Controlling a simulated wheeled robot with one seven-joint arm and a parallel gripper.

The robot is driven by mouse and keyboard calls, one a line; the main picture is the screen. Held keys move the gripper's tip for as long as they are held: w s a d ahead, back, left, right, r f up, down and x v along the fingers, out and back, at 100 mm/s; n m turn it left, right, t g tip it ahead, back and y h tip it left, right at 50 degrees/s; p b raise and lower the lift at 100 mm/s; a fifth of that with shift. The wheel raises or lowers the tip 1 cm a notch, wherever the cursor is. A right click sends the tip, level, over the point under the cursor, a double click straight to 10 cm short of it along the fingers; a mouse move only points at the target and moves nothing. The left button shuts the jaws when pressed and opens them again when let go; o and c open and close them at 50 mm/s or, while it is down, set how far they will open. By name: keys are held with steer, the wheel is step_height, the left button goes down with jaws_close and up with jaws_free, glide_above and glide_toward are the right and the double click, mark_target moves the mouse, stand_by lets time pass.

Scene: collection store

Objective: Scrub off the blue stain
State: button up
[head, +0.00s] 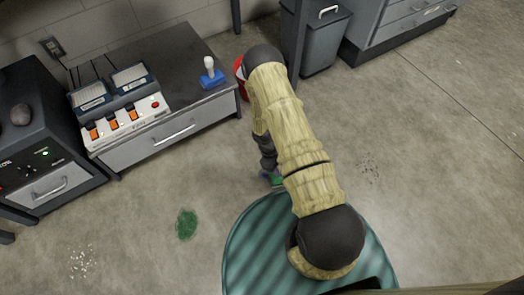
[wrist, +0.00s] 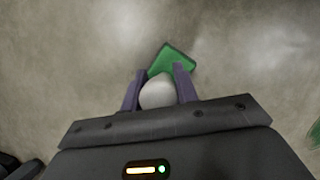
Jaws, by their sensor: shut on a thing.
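My gripper (wrist: 158,80) is shut on the pale rounded handle of a green scrubber (wrist: 178,58). The handle (wrist: 158,93) sits between the two purple fingers, and the flat green head shows beyond them. In the head view a bit of the green scrubber (head: 277,181) shows low beside my arm, over the floor; whether it touches the floor I cannot tell. No blue stain shows in either view. A green stain (head: 186,223) lies on the floor, left of my gripper. A blue scrubber (head: 212,79) with a white handle stands on the grey cabinet.
The grey cabinet (head: 170,148) carries a device with orange switches (head: 125,120). A red container (head: 239,72) is partly hidden behind my arm. White specks (head: 82,263) and dark specks (head: 368,170) lie on the floor. A grey bin (head: 325,45) stands behind. Open floor lies right.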

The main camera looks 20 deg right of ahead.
steer(key=shift+r+p, duration=2.3)
steer(key=shift+r, duration=0.55)
steer(key=w+a+r+m+y+p, duration=0.1)
steer(key=w+r+m+p, duration=0.1)
steer(key=r, duration=0.9)
steer(key=w+a+r+m+y+p, duration=0.1)
steer(key=w+r+m+p, duration=0.2)
steer(key=r, duration=0.8)
steer(key=w+a+r+m+g+y+p, duration=0.1)
steer(key=w+a+r+m+p, duration=0.1)
steer(key=r, duration=1)
steer(key=w+m+p, duration=0.1)
steer(key=w+p, duration=0.1)
steer(key=w, duration=0.1)
steer(key=shift+w, duration=0.25)
